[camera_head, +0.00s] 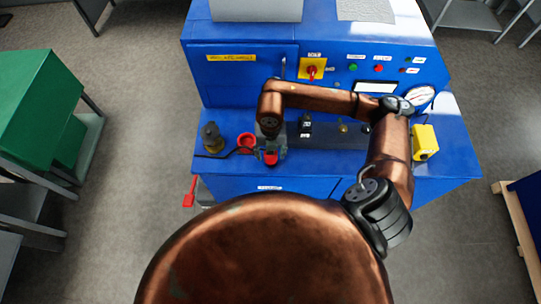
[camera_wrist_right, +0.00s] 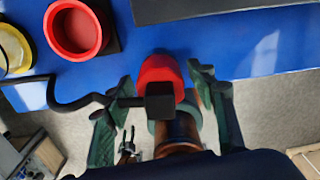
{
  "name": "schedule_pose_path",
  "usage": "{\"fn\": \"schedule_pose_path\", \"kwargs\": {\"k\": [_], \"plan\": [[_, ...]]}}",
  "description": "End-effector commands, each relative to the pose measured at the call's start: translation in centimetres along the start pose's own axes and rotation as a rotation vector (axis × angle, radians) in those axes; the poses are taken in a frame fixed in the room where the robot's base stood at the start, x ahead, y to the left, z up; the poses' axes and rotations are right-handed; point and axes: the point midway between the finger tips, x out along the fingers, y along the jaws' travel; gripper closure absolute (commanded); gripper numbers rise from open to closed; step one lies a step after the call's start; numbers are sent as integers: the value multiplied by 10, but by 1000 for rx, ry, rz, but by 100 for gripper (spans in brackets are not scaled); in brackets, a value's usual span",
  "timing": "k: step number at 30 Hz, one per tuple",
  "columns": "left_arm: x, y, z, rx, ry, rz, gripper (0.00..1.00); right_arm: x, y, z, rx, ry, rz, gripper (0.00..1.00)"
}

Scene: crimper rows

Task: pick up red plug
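The red plug (camera_head: 270,158) is at the front edge of the blue bench. In the right wrist view the red plug (camera_wrist_right: 159,72) has a dark block on it and a black cable leading left. My right gripper (camera_head: 272,149) is over the plug. In the wrist view the right gripper (camera_wrist_right: 161,80) has its fingers apart, one on each side of the plug, with visible gaps. Whether either finger touches it is unclear. My left gripper is not in view.
A red round socket (camera_head: 246,141) is left of the plug; the wrist view shows it as a hollow cup (camera_wrist_right: 78,30). A dark and brass fitting (camera_head: 211,137) stands further left. A yellow box (camera_head: 424,142) is at the right. The bench (camera_head: 455,150) has a control panel behind.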

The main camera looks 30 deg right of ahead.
Motion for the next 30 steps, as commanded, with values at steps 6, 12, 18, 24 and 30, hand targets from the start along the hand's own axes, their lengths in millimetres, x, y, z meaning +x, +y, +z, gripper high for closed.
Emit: {"fn": "schedule_pose_path", "kwargs": {"k": [6,12,18,24,30], "plan": [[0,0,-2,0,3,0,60,0,0,0,0,0,0,66],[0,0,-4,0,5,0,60,-1,0,0,0,0,0,79],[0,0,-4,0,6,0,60,-1,0,0,0,0,0,93],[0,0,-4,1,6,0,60,-1,0,0,0,-1,1,97],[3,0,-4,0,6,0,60,-5,1,1,0,-2,2,97]]}}
